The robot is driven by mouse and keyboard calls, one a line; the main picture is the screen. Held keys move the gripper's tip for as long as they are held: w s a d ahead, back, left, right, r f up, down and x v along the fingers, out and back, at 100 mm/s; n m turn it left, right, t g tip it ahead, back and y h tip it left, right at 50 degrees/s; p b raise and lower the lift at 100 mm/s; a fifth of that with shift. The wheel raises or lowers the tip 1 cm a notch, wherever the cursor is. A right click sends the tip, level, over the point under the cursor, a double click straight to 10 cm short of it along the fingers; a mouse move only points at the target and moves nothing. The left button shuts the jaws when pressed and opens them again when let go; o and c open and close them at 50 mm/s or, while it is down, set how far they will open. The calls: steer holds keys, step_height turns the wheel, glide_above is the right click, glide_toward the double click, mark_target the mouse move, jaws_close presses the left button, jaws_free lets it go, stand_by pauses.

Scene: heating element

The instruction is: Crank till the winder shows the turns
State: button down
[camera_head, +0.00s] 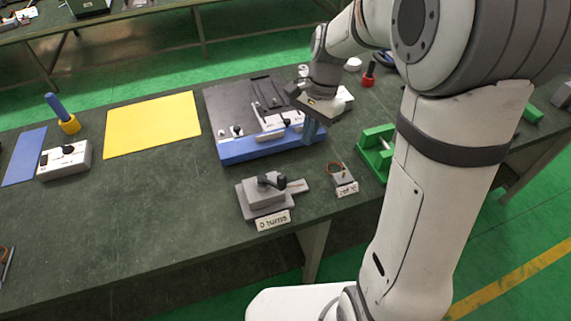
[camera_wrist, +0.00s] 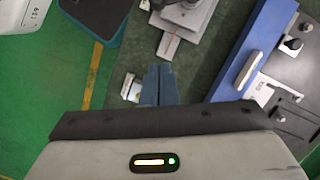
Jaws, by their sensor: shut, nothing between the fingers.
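The winder (camera_head: 254,203) is a grey block on a grey base near the table's front edge, with a black crank (camera_head: 271,181) on top. Its white front label (camera_head: 273,220) appears to read "0 turns". The winder also shows, cut off, at the top of the wrist view (camera_wrist: 188,14). My gripper (camera_head: 311,132) is shut and empty, pointing down behind and to the right of the winder, apart from the crank. Its blue-grey fingers (camera_wrist: 158,84) are together in the wrist view. A small grey stand with a copper coil (camera_head: 335,169) sits right of the winder.
A black panel with a blue front (camera_head: 270,147) lies behind the winder, close to my gripper. A green holder (camera_head: 375,152) stands to the right. A yellow mat (camera_head: 152,124), a grey switch box (camera_head: 65,162) and a blue mat (camera_head: 24,157) lie left.

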steer(key=s+a+f+p, duration=0.2)
steer(key=s+a+f, duration=0.2)
steer(key=f, duration=0.3)
steer(key=shift+a+f, duration=0.2)
steer(key=shift+f, duration=0.2)
